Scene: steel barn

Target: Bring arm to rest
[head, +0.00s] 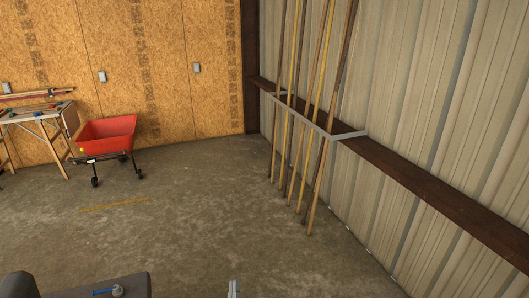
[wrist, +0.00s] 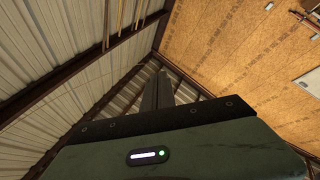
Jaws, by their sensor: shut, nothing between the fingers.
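My gripper (wrist: 158,92) shows in the wrist view, with its two dark fingers together above the dark green housing. Nothing shows between the fingers. In the head view only a small grey tip (head: 232,289) shows at the bottom edge, and I cannot tell for sure that it is part of my gripper. A dark rounded part at the bottom left of the head view is too cut off to tell. The fingers touch nothing in the wrist view.
Several long poles (head: 312,120) lean in a metal rack (head: 348,136) on the right wall. A red cart (head: 106,135) and a workbench (head: 38,110) with tools stand at the back left. A thin yellow strip (head: 114,204) lies on the floor.

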